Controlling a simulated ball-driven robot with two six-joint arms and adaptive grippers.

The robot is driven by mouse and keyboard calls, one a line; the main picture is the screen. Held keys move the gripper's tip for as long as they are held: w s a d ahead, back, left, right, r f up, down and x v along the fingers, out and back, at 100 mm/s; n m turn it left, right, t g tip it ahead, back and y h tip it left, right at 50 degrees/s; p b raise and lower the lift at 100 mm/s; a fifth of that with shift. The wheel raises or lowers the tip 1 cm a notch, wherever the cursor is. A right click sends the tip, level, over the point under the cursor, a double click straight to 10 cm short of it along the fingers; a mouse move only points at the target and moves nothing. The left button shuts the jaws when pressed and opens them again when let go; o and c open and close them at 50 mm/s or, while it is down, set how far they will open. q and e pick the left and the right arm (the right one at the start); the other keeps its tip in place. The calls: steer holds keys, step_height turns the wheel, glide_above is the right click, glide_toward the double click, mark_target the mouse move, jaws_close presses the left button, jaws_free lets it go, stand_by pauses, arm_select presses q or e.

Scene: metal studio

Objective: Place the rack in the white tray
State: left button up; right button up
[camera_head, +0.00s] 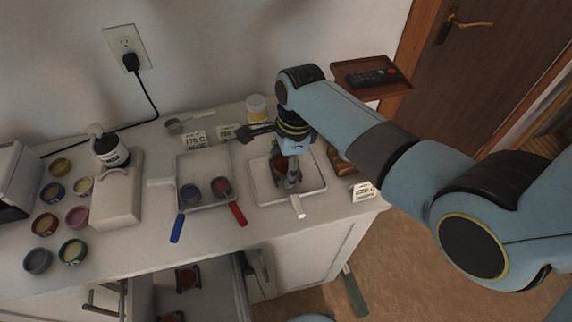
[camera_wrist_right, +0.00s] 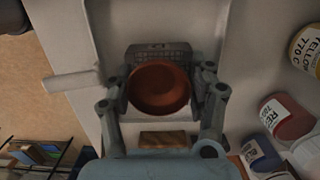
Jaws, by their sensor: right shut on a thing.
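The rack (camera_head: 280,163), a dark piece with a reddish-brown round part, is between the fingers of my right gripper (camera_head: 287,180). In the right wrist view, the round part of the rack (camera_wrist_right: 160,90) lies between both fingers, with a dark slotted edge beyond it. My right gripper is shut on it, pointing down over the right-hand white tray (camera_head: 264,195). The fingers hide part of the rack, so I cannot tell whether it touches the tray floor. My left gripper is not in view.
A white handle (camera_head: 298,207) lies over the right tray's front rim. Several paint pots stand far left. An open drawer (camera_head: 200,298) below holds similar reddish pieces.

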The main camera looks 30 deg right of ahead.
steer(key=shift+f, duration=0.1)
steer(key=o, duration=1.1)
steer(key=shift+o, duration=0.2)
step_height(320, 180, up, 12)
steer(key=d, duration=0.1)
steer(key=shift+s+d+p, duration=0.2)
steer(key=shift+p, duration=0.15)
